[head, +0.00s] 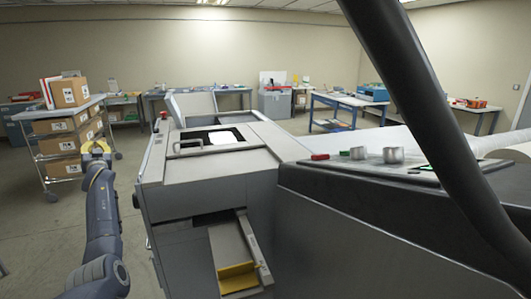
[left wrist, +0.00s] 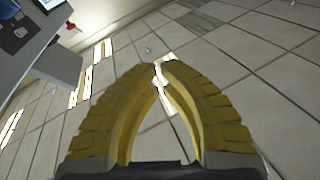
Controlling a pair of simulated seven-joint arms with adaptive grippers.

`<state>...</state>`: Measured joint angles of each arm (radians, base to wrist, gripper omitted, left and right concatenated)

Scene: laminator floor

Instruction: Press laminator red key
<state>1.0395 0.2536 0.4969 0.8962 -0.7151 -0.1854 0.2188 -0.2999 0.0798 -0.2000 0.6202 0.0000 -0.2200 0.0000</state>
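The laminator (head: 215,165) is a large grey machine in the middle of the head view. A small red key-like piece (head: 320,156) lies on its right-hand top panel, beside two metal knobs. A red knob (head: 164,115) stands at its far left corner; a red knob also shows at upper left in the left wrist view (left wrist: 71,27). My left gripper (head: 97,146) is raised left of the laminator, apart from it. Its yellow fingers (left wrist: 160,66) meet at the tips with nothing between them. My right gripper is not in view.
A shelf cart (head: 98,97) with cardboard boxes stands behind the left gripper. A thick dark bar (head: 430,110) crosses the right of the head view. An open tray (head: 235,255) juts from the laminator's front.

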